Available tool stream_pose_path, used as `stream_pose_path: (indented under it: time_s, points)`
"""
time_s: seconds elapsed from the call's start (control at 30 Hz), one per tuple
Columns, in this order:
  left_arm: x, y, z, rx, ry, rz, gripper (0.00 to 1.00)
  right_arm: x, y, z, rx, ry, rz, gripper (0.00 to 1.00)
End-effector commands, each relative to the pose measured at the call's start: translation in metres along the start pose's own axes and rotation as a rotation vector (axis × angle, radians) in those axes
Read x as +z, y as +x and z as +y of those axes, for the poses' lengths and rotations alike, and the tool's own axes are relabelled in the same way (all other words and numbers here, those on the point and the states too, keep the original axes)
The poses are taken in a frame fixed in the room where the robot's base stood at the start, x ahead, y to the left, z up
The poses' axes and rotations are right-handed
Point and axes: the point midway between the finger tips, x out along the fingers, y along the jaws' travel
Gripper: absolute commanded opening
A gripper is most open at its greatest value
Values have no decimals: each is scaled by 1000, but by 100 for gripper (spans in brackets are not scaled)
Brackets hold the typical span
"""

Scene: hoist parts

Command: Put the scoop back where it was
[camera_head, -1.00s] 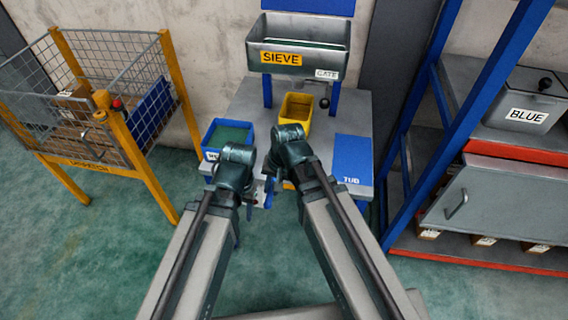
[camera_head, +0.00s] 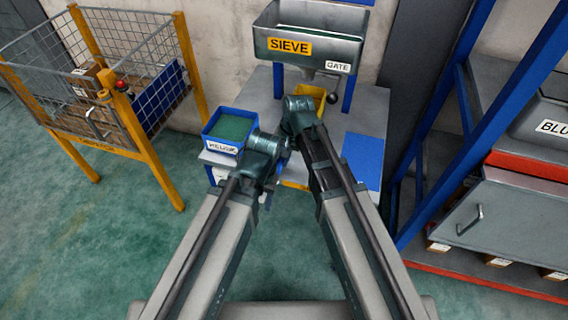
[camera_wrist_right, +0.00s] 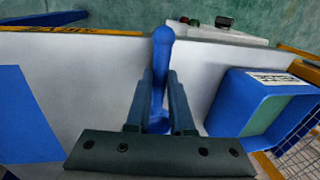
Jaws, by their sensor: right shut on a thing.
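The blue scoop (camera_wrist_right: 162,50) shows in the right wrist view, between the fingers of my right gripper (camera_wrist_right: 160,90). The gripper is shut on it, above the light grey table top. Its far end reaches the table's edge in that view; I cannot tell whether it touches the table. In the head view my right wrist hides the scoop and the jaws. My left gripper (camera_head: 268,188) is mostly hidden behind its own wrist, low beside the table's front edge, and its jaws are unclear.
A labelled blue bin (camera_head: 217,146) with green contents stands at the table's left; it also shows in the right wrist view (camera_wrist_right: 240,103). A yellow tub (camera_head: 315,94) sits under the sieve hopper (camera_head: 325,53). A blue TUB patch (camera_head: 364,160) lies clear at the right. Shelving (camera_head: 468,100) stands further right.

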Motion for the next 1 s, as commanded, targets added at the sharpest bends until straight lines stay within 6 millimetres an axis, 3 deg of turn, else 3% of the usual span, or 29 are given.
stream_pose_path:
  time_s: [0.07,0.47,0.5,0.63,1.0]
  points:
    - [-1,13,1,0,0,0,50,2,13,1,0,0,0,0]
    - [-1,15,1,0,0,0,50,2,15,0,0,0,0,0]
    - [-1,13,1,0,0,0,50,2,13,0,0,0,0,26]
    - [-1,13,1,0,0,0,50,2,13,0,0,0,0,50]
    - [-1,11,1,0,0,0,50,2,12,0,0,0,0,51]
